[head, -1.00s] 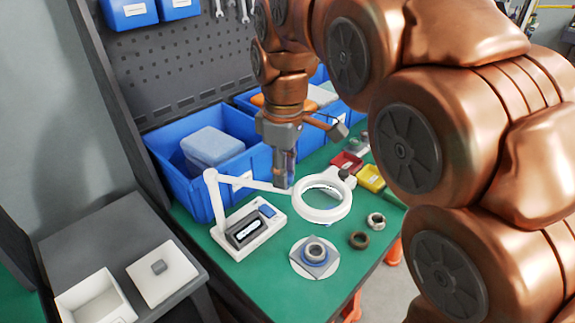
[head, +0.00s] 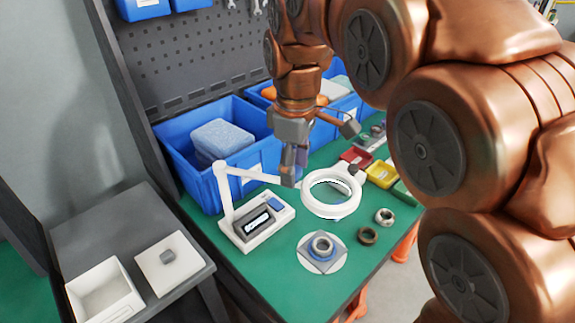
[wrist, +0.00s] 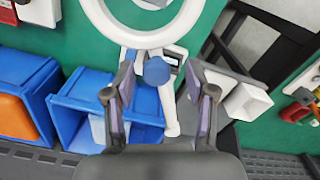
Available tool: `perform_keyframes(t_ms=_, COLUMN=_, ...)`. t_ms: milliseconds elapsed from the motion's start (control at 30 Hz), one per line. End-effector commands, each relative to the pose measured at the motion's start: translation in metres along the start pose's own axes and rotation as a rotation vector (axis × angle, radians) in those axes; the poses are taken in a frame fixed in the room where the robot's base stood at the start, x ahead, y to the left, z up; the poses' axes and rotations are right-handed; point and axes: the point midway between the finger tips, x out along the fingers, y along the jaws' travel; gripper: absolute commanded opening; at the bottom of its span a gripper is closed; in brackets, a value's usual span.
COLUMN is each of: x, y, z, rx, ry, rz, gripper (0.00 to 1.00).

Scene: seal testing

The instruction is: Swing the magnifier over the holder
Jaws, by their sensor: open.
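The magnifier's white ring (head: 312,205) hangs on a jointed white arm (head: 252,175) from a post at the base unit, left of and behind the holder. The holder (head: 305,261), a pale round plate with a grey diamond, lies on the green bench with a blue-and-grey ring on it. My gripper (head: 291,168) points down beside the magnifier arm, just left of the white ring. In the wrist view my gripper (wrist: 160,98) is open, with a blue-grey knob (wrist: 157,70) seen between its fingers, next to the white ring (wrist: 97,20). I cannot tell whether the fingers touch it.
The base unit (head: 282,219) with a display stands left of the holder. Two loose rings, brown (head: 367,236) and grey (head: 384,216), lie to its right. A blue bin (head: 180,165) stands behind. Small red and yellow trays (head: 380,174) are at the right.

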Motion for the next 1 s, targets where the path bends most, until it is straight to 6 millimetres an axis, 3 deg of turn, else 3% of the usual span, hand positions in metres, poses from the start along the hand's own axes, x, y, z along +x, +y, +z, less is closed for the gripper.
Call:
perform_keyframes(t_ms=267, x=-0.011, y=0.0, z=-0.001, rx=-0.002, ry=0.003, rz=0.002, gripper=0.56)
perform_keyframes(t_ms=700, x=-0.062, y=0.0, z=0.0, rx=0.001, ry=0.002, rz=0.001, gripper=0.56)
perform_keyframes(t_ms=1000, x=-0.075, y=0.0, z=0.0, rx=0.0, ry=0.002, rz=0.001, gripper=0.56)
